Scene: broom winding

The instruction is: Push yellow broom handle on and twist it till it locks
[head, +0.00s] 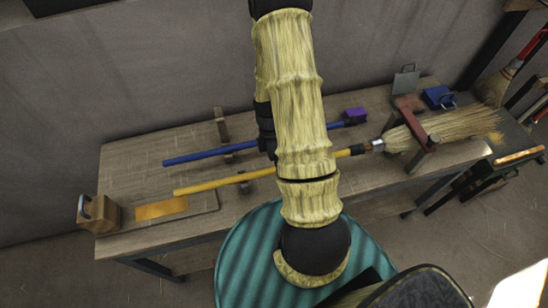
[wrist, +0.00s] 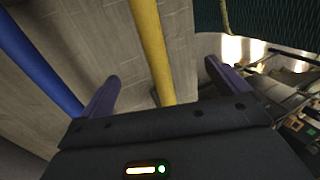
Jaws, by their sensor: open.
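The yellow broom handle (head: 215,184) lies along the workbench, its left end free. Its right end has a black section (head: 357,150) that meets or nearly meets the metal collar (head: 376,145) of the straw broom head (head: 460,122); I cannot tell how far it is seated. A red clamp (head: 408,110) stands at the broom head. My gripper (wrist: 162,78) is open in the wrist view, with the yellow handle (wrist: 152,45) passing between its two fingers, apart from both. In the head view my arm hides the fingers and part of the handle.
A blue handle (head: 205,154) with a purple end (head: 354,115) lies behind and parallel to the yellow one. The workbench (head: 130,160) also bears a wooden block (head: 99,213), an orange plate (head: 160,209), a blue box (head: 438,97) and a grey box (head: 405,80).

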